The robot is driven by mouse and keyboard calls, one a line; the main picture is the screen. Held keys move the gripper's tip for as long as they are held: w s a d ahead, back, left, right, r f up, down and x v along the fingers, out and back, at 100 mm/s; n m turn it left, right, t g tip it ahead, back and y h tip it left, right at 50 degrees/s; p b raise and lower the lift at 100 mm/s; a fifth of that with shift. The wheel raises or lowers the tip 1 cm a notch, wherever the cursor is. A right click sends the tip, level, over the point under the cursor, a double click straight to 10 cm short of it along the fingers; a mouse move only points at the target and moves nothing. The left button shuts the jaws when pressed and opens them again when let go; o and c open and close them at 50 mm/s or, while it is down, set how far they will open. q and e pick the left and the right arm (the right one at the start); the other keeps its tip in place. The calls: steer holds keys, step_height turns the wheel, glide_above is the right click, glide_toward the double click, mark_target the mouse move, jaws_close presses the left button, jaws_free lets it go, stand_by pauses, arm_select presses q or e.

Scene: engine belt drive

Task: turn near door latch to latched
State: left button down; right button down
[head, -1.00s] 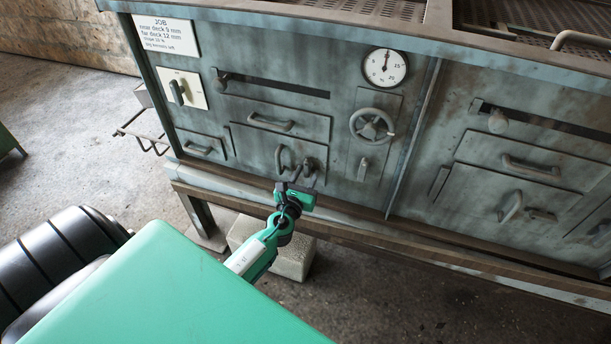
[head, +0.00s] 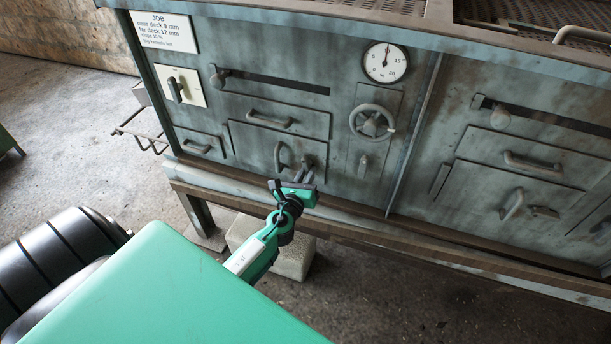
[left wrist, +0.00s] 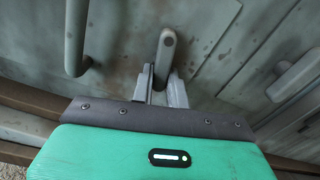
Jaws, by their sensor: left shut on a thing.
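The near door latch (left wrist: 165,50) is a small grey lever on the front of the left-hand panel, right of the door's curved handle (head: 279,157). In the left wrist view the latch stands roughly upright in the picture between two grey fingertips. My left gripper (head: 305,172) reaches it from below and is shut on it; the left wrist view (left wrist: 160,80) shows the fingers on either side of its lower part. In the head view the fingers largely hide the latch. My right gripper is not in view.
A handwheel (head: 371,123) and a small lever (head: 363,166) are right of the latch, below a round gauge (head: 385,62). A rail (head: 345,228) runs below the panel. A pale block (head: 290,258) sits on the floor under it. The right-hand panel has its own handles.

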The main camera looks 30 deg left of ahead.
arm_select(q)
steer(key=n, duration=0.4)
steer(key=r+n+b, duration=0.1)
steer(key=n, duration=0.3)
steer(key=d+n, duration=0.1)
steer(key=n, duration=0.3)
steer(key=shift+w+d+r+b, duration=0.15)
steer(key=shift+r+b, duration=0.1)
steer(key=shift+b, duration=0.15)
steer(key=shift+r+n, duration=0.1)
steer(key=shift+n, duration=1.4)
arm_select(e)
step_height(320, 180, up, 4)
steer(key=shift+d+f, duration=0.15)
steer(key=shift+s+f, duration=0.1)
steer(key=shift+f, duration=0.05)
arm_select(q)
steer(key=c, duration=1.4)
jaws_free()
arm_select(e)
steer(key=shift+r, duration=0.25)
